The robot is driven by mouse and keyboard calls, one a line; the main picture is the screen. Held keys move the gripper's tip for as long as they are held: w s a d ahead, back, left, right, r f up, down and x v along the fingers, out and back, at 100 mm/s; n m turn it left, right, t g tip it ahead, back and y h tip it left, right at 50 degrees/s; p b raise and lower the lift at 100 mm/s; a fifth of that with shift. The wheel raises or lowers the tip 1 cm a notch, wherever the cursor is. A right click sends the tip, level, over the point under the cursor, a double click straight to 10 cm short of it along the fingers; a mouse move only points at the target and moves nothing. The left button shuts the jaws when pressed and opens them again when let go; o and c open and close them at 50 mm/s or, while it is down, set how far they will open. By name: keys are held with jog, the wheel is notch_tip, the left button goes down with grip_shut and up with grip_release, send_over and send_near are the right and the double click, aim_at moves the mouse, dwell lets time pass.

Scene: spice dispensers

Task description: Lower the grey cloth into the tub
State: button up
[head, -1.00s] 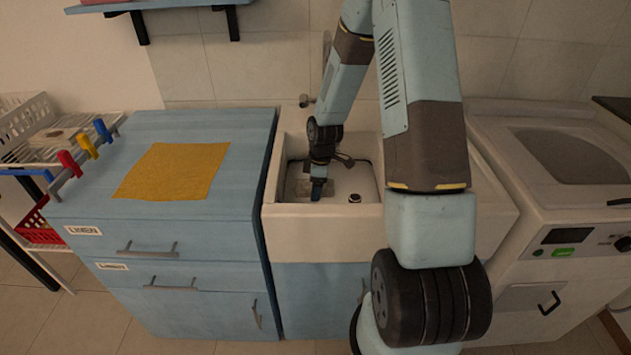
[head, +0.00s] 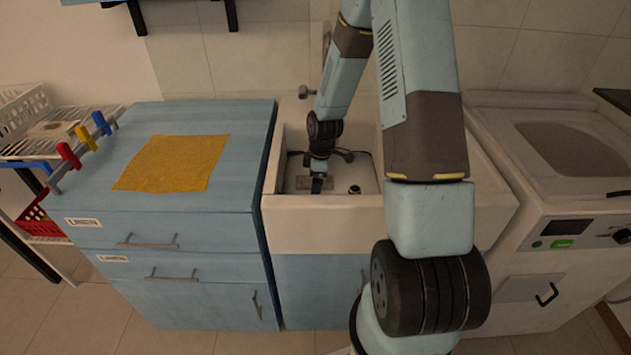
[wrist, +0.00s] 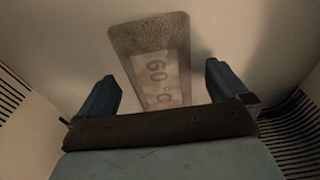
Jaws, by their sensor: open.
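The grey cloth (wrist: 155,60) is a small flat grey-brown piece with a paler panel reading "60 °C". In the wrist view it lies against the pale tub surface, between and beyond my fingers. A small part of it shows in the head view (head: 304,183), on the floor of the tub. The tub (head: 283,215) is the pale basin in the middle. My gripper (head: 318,186) points down inside the tub. In the wrist view my gripper (wrist: 162,92) is open, its fingers apart on either side of the cloth's near end, with no visible contact.
A blue cabinet (head: 228,190) with a yellow cloth (head: 172,163) on top stands left of the tub. A rack (head: 75,155) with red, yellow and blue handles is at its left edge. A white machine (head: 550,190) stands on the right. A dark round drain piece (head: 354,190) is in the tub.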

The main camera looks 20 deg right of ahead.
notch_tip(320, 180, up, 14)
jog(key=d, duration=0.1)
jog(key=shift+s+d+f, duration=0.2)
jog(key=shift+d, duration=0.1)
dwell(0.7)
jog(key=s+a+r+m+t+h, duration=0.1)
jog(key=s+r+m, duration=0.4)
jog(key=r, duration=0.5)
jog(key=s+r+m+t+h, duration=0.1)
jog(key=s+r+m+t, duration=0.1)
jog(key=s+r, duration=0.55)
jog(key=s+r+m+t, duration=0.2)
jog(key=s+r+m, duration=0.5)
jog(key=s+r, duration=0.3)
jog(key=shift+s+a+y, duration=0.3)
jog(key=shift+s+a, duration=0.15)
jog(key=shift+s, duration=1.75)
dwell(1.3)
